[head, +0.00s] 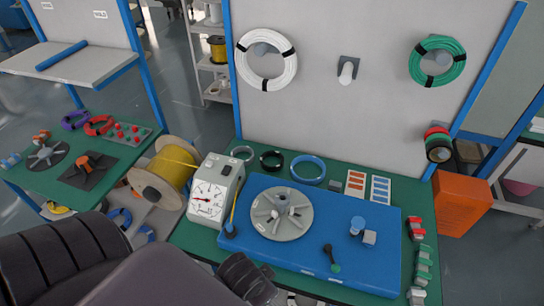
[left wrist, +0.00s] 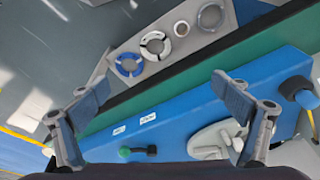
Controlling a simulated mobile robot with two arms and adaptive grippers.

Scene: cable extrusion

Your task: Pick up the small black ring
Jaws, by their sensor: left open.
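The small black ring (head: 271,160) lies on the back of the green table in the head view, between a grey ring (head: 242,153) and a blue ring (head: 308,169). My left gripper (left wrist: 160,112) shows in the left wrist view with its two fingers wide apart and nothing between them. It is over the front part of the blue machine base (left wrist: 160,118), apart from the black ring. I cannot make out the black ring in the left wrist view.
The blue base with a grey disc (head: 281,214) fills the middle of the green table. A dial gauge box (head: 214,192) and a cable spool (head: 170,170) stand left of it. Label cards (head: 367,185) lie right of the rings. A panel (head: 350,90) rises behind.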

